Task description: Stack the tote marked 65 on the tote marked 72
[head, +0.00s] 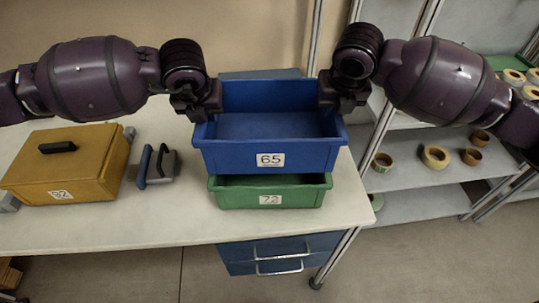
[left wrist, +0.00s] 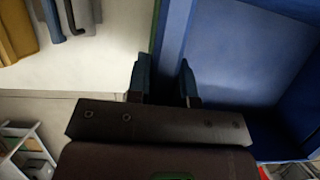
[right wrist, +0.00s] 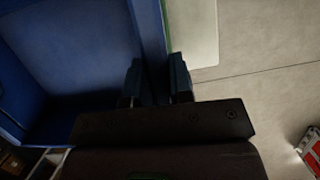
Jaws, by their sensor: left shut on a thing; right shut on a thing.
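The blue tote marked 65 (head: 270,160) is directly above the green tote marked 72 (head: 270,195) on the table. The front of the green tote shows below the blue one; the rest is hidden. I cannot tell whether the two rims touch. The blue tote looks empty. My left gripper (head: 207,112) is shut on its left wall, which also shows between the fingers in the left wrist view (left wrist: 163,82). My right gripper (head: 335,102) is shut on its right wall, and the right wrist view shows that wall (right wrist: 150,35) between the fingers.
A yellow case marked 92 (head: 65,165) with a black handle lies on the white table (head: 120,225) at left. A grey and blue tool (head: 155,167) lies beside it. Shelves (head: 430,205) with tape reels (head: 434,156) stand at right. Blue drawers (head: 275,252) are under the table.

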